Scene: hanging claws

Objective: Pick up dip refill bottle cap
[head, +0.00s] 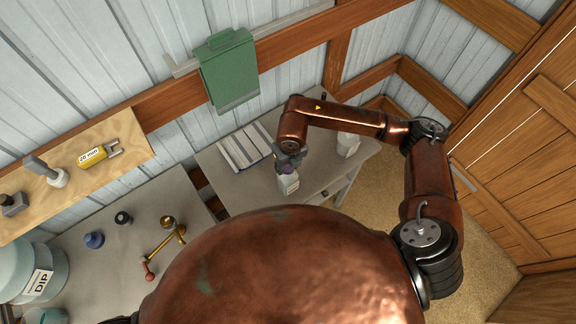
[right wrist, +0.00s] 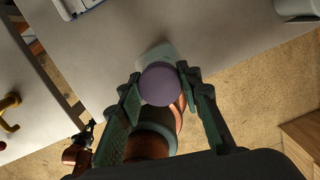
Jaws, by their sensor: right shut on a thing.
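The dip refill bottle (head: 288,185) is a small pale bottle with a label. It stands near the front edge of the grey table on the right. Its purple cap (right wrist: 160,84) is on top, seen from above in the right wrist view, with part of the bottle (right wrist: 156,52) showing behind it. My right gripper (head: 288,160) is over the bottle and shut on the cap, one finger on each side. A small dark part at the bottom edge of the head view looks like my left gripper (head: 118,320); its fingers cannot be made out.
A white container (head: 347,144) stands right of the bottle. The left table holds a brass valve piece (head: 168,238), a blue knob (head: 94,240) and a large DIP container (head: 30,272).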

